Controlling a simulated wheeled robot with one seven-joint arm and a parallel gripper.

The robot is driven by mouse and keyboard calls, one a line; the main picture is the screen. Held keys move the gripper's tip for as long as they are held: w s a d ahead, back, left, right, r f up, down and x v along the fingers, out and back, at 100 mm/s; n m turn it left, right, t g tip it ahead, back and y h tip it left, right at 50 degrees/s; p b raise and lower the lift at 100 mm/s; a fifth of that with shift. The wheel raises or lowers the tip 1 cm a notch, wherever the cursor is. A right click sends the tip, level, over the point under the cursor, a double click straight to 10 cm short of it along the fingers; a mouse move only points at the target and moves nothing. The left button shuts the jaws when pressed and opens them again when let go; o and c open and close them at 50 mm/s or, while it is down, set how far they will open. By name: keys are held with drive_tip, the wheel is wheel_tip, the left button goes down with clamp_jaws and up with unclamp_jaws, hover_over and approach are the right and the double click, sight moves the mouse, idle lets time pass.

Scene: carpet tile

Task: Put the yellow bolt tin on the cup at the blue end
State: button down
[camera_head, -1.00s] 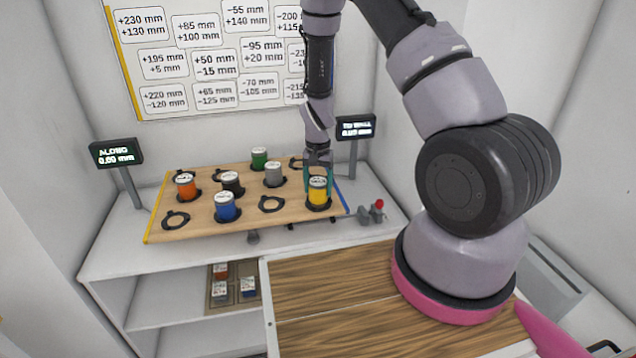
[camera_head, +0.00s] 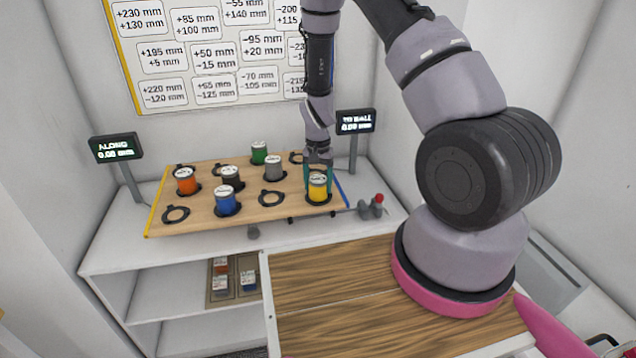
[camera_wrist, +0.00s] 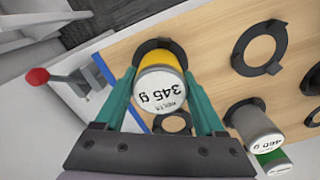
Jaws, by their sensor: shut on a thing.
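The yellow bolt tin (camera_head: 317,187) stands at the front right cup of the wooden board, close to the blue edge (camera_head: 341,191). In the wrist view the tin (camera_wrist: 160,82) shows its white lid reading 345 g, and the black cup (camera_wrist: 150,46) shows around its far end. I cannot tell if it is fully seated. My gripper (camera_head: 317,170) reaches down from above with its teal fingers on both sides of the tin, shut on it; the fingers also show in the wrist view (camera_wrist: 161,88). An empty cup (camera_head: 296,157) lies at the back right, partly hidden by my gripper.
Orange (camera_head: 186,181), blue (camera_head: 226,202), black (camera_head: 231,178), grey (camera_head: 273,168) and green (camera_head: 259,154) tins stand on the board (camera_head: 195,224). Empty cups show at the front left (camera_head: 175,214) and middle (camera_head: 271,198). A red-knobbed fitting (camera_head: 375,205) is right of the board.

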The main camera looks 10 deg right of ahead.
sight(318, 179)
drive_tip(key=shift+f, duration=0.1)
unclamp_jaws()
wheel_tip(318, 179, up, 11)
drive_tip(key=shift+f, duration=0.1)
